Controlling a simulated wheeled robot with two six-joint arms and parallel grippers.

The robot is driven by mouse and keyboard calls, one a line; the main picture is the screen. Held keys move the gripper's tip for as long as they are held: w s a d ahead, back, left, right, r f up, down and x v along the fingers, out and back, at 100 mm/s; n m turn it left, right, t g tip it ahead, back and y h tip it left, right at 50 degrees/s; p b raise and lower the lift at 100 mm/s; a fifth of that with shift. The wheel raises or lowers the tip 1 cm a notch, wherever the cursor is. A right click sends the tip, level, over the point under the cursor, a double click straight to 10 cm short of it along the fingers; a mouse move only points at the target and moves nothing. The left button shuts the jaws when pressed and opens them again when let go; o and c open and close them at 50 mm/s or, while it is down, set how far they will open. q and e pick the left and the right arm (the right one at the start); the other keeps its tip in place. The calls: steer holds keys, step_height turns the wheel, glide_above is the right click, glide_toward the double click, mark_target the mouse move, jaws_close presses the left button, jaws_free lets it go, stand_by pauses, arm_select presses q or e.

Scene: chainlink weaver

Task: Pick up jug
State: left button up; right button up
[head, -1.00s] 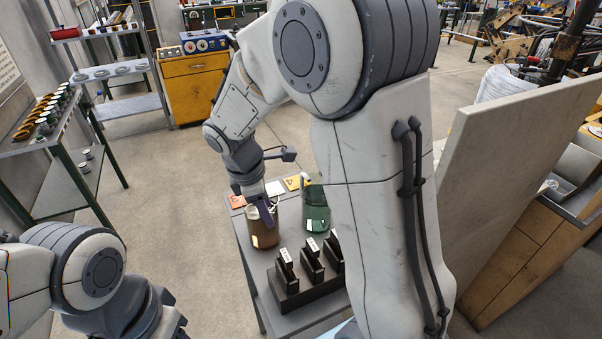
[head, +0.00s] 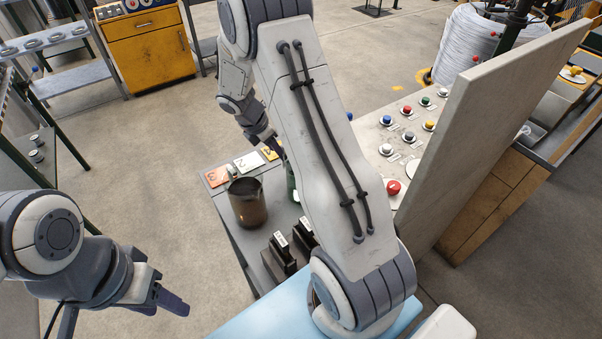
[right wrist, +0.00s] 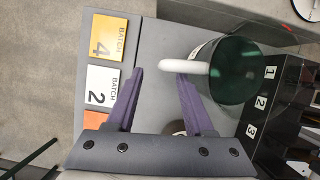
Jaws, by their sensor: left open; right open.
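A brown see-through jug (head: 247,204) stands upright on the small grey table in the head view, clear of both grippers. A green jug (head: 292,184) is mostly hidden behind my right arm there. The right wrist view shows the green jug (right wrist: 235,72) with its white handle (right wrist: 187,68) pointing left. My right gripper (right wrist: 160,75) is open. The handle's outer end lies at the gap between its fingertips, close to the right finger; contact cannot be told. In the head view the right gripper (head: 276,147) is partly hidden by the arm. My left gripper (head: 125,318) is open and empty, away from the table.
Numbered batch cards, orange (head: 217,177), white (head: 249,162) and yellow (head: 269,153), lie along the table's far edge. A black slotted block (head: 281,258) stands nearer. A panel with coloured buttons (head: 408,137) and an upright board (head: 490,140) are at right.

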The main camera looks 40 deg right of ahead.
steer(key=x, duration=0.2)
steer(key=p+x, duration=0.1)
steer(key=x, duration=0.2)
steer(key=shift+s+a, duration=0.1)
steer(key=shift+s, duration=0.15)
jaws_close()
steer(key=shift+r, duration=0.1)
stand_by(1.0)
